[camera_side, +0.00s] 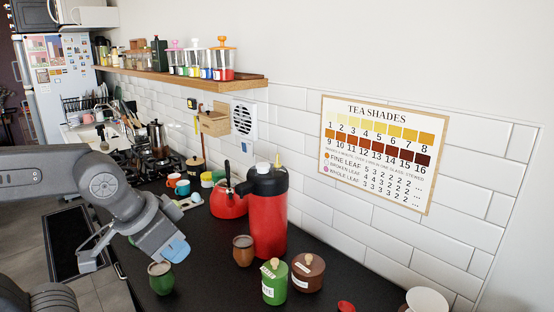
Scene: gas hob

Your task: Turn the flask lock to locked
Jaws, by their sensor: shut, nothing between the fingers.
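The flask (267,222) is tall, with a red body and a black top. It stands upright on the black counter near the tiled wall. My gripper (174,250) is shut and empty, with light-blue fingertips. In the picture it is left of the flask, apart from it, and just above the green cup (161,279).
A red kettle (226,203) stands behind the flask on the left. A brown cup (243,250), green jar (274,283) and brown jar (308,273) are in front. A wooden shelf (215,85) runs above.

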